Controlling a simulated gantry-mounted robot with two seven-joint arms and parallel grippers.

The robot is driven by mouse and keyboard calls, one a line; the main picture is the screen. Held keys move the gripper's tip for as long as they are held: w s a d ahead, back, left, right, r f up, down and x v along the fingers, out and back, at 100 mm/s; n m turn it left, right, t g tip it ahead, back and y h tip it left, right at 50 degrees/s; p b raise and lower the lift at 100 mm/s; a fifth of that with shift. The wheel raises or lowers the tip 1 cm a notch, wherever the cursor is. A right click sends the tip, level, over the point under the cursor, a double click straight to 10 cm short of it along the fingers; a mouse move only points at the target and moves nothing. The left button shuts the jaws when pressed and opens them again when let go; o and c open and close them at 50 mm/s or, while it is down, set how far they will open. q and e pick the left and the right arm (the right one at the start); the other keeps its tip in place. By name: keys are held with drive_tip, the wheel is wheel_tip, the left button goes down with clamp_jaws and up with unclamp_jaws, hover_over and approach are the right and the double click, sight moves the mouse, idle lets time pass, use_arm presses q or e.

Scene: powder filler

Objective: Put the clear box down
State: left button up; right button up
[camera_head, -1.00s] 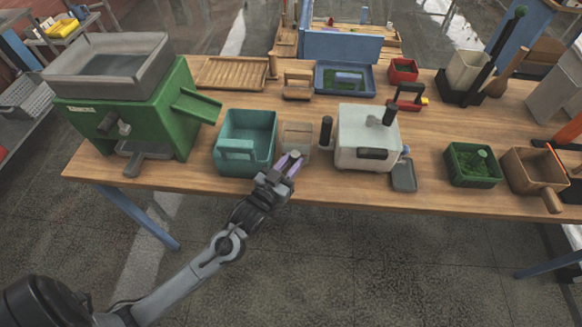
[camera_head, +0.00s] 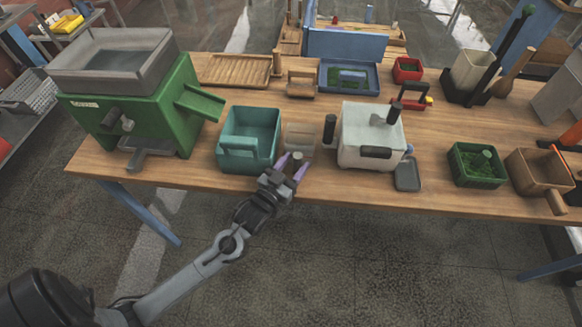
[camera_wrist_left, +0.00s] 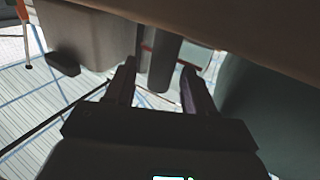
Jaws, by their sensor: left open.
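The clear box (camera_head: 300,136) is a small, pale, see-through container. It stands on the table between the teal bin and the white machine, and looks upright. My left gripper (camera_head: 291,164) is at its near side with its purple fingers spread apart. A short grey knob or handle (camera_head: 297,158) shows between the fingers. In the left wrist view my open gripper (camera_wrist_left: 158,70) has a grey cylinder (camera_wrist_left: 163,65) between its fingers, with a gap visible on at least one side. The box's body is hard to make out there. My right gripper is not in view.
The teal bin (camera_head: 234,158) stands close on the left of the box. The white machine (camera_head: 352,142) with a black side knob (camera_head: 330,131) is close on the right. The green filler (camera_head: 172,130) is at the far left. The wooden table's front edge (camera_head: 330,196) lies just below.

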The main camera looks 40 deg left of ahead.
use_arm(q)
drive_tip(key=shift+r, duration=0.2)
drive_tip(key=s+d, duration=0.1)
drive_tip(key=s, duration=1)
drive_tip(key=s+d+f+m+g+h, duration=0.1)
drive_tip(key=s+d+f+g, duration=0.4)
drive_tip(key=g, duration=0.5)
wheel_tip(320, 180, down, 3)
drive_tip(key=s+h, duration=0.1)
drive_tip(key=s, duration=0.1)
drive_tip(key=shift+s+d+m+p, duration=0.2)
drive_tip(key=shift+s+m+p, duration=0.2)
drive_tip(key=shift+o, duration=0.4)
drive_tip(key=s+m+g, duration=0.1)
drive_tip(key=s+g, duration=0.3)
drive_tip(key=s, duration=0.2)
drive_tip(key=shift+s+d, duration=0.2)
drive_tip(key=shift+d, duration=0.15)
drive_tip(key=shift+f, duration=0.1)
drive_tip(key=shift+w, duration=0.1)
